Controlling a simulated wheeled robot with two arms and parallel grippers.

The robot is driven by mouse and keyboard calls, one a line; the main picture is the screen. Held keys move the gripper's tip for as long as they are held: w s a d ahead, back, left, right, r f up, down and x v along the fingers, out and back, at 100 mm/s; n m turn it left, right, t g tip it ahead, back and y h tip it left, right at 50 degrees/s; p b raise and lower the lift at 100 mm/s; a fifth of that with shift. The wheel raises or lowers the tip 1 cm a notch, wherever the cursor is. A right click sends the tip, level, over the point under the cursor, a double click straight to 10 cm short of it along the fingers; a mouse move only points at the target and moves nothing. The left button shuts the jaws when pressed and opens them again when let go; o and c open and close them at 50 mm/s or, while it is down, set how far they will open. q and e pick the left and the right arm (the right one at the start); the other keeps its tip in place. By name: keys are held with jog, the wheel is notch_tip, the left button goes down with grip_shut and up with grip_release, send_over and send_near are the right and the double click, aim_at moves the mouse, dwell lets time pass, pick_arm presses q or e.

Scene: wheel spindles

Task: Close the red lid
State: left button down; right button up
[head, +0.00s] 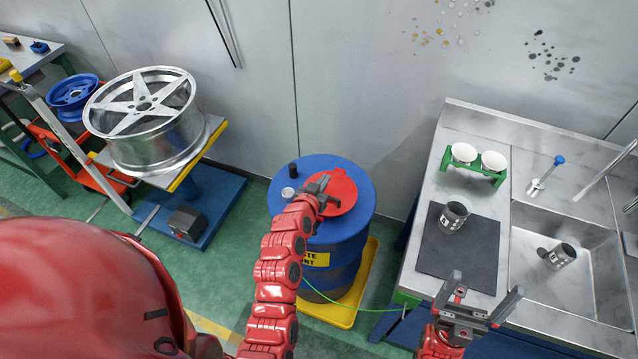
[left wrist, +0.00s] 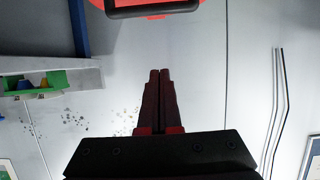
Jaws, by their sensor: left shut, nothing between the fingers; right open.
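The red lid (head: 343,190) is a round disc on top of the blue barrel (head: 358,228), and it appears to lie about flat there. My left gripper (head: 322,183) is shut and empty, over the left part of the lid and hiding some of it. I cannot tell whether it touches the lid. In the left wrist view its shut fingers (left wrist: 160,95) point at the wall, and a red surface with a dark-edged part, likely the lid (left wrist: 205,8), shows at the top edge. My right gripper (head: 487,288) is open and empty over the front of the sink bench.
A black cap (head: 293,170) and a small white cap (head: 287,192) sit on the barrel top, left of the lid. The barrel stands on a yellow tray (head: 325,314). A metal sink bench (head: 425,215) with cups is at right. A wheel rim (head: 145,118) rests on a stand at left.

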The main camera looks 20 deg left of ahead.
pick_arm(q)
jog(key=f+p, duration=0.2)
jog(key=f, duration=0.1)
jog(key=shift+w+d+f, duration=0.1)
jog(key=shift+w+f, duration=0.1)
jog(key=shift+w, duration=0.2)
jog(key=shift+s+f, duration=0.25)
jog(key=shift+s, duration=0.1)
jog(key=shift+f, duration=0.1)
jog(key=f+b, duration=0.1)
jog(key=b, duration=0.3)
jog(key=f+t+b, duration=0.1)
jog(key=b, duration=0.3)
jog(key=shift+s+f, duration=0.35)
jog(key=shift+s, duration=0.05)
jog(key=shift+s+r+t+b, duration=0.15)
jog(key=shift+t+b, duration=0.15)
jog(key=shift+b, duration=0.35)
jog(key=shift+r, duration=0.1)
